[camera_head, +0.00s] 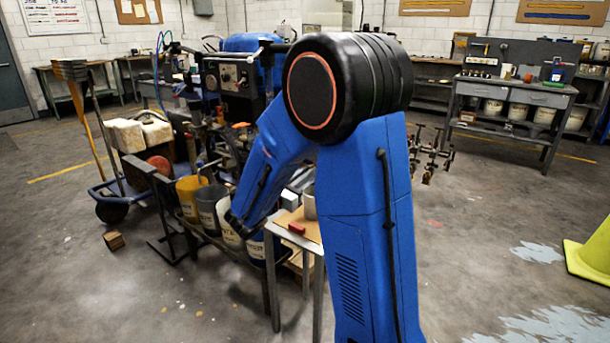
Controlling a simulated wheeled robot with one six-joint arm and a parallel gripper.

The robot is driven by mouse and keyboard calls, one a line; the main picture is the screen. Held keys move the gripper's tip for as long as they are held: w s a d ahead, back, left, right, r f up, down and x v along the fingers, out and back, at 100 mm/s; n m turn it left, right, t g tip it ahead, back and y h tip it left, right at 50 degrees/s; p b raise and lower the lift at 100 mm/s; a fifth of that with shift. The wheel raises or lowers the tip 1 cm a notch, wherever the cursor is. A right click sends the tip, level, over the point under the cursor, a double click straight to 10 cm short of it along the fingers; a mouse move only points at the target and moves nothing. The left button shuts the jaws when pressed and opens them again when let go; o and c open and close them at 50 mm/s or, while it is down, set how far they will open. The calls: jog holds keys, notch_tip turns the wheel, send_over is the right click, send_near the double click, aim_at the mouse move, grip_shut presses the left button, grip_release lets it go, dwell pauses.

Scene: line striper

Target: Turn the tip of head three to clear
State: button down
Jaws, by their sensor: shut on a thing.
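My blue arm crosses the middle of the view, and its lower end shows only as a dark part over the buckets. My gripper's fingers cannot be made out, and anything they hold is hidden. Several dark fittings with small cross handles (430,155) stand just right of my arm, possibly the heads. My arm covers part of this row, so I cannot tell which is head three or how its tip is turned. The striper machine (238,80), with a dark control panel and blue top, stands behind my arm on the left.
Several buckets, including a yellow one (188,190), stand on a low rack on the left. A small table (312,228) bears a red block (297,228). A wood block (114,240) lies on the floor. A workbench (510,95) stands back right. A yellow-green object (592,255) is at the right edge.

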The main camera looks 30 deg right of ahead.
jog(key=shift+r, duration=0.1)
jog(key=shift+n, duration=0.9)
jog(key=c, duration=1.2)
grip_release()
jog(key=shift+v, duration=3.5)
